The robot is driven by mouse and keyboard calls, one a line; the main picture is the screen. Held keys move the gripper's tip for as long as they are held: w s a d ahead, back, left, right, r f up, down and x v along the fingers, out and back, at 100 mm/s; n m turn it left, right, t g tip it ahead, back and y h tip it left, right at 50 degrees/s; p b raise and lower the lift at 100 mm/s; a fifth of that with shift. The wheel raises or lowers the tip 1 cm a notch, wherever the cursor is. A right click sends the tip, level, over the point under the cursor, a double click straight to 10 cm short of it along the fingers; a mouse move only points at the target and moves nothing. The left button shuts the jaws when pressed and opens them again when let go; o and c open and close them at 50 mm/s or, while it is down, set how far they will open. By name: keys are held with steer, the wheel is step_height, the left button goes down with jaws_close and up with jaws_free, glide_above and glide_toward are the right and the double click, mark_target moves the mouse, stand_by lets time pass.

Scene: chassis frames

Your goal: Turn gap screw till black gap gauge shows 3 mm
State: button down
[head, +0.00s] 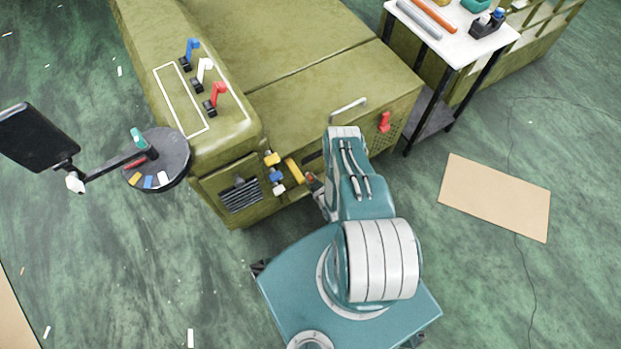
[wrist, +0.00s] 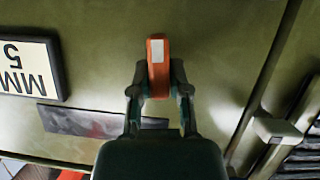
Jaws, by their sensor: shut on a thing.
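In the wrist view my gripper (wrist: 160,95) is shut on an orange-red screw handle (wrist: 158,75) with a white patch on its face. One finger is on each side of it. I take this handle to be the gap screw. Left of it, a black-framed white gauge (wrist: 25,67) shows "5 MM" upside down, partly cut off by the picture edge. In the head view my gripper (head: 314,182) is low at the front of the olive machine (head: 335,75), next to the yellow bar. The gauge face is not readable there.
Yellow (head: 272,158), blue and white knobs and a yellow bar (head: 293,171) sit left of my gripper. A dark vent (head: 240,195) is further left. A red handle (head: 384,122) is to the right. A screen on an arm (head: 36,137) stands left. Floor at right is mostly clear.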

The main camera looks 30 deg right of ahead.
mark_target(306, 161)
steer(key=n+h, duration=0.1)
steer(key=n, duration=0.1)
steer(key=shift+a+n+h, duration=0.2)
steer(key=shift+n+h, duration=0.1)
steer(key=shift+h, duration=0.1)
steer(key=c, duration=0.6)
jaws_free()
steer(key=shift+w, duration=0.1)
step_height(306, 161, up, 10)
steer(key=shift+f, duration=0.1)
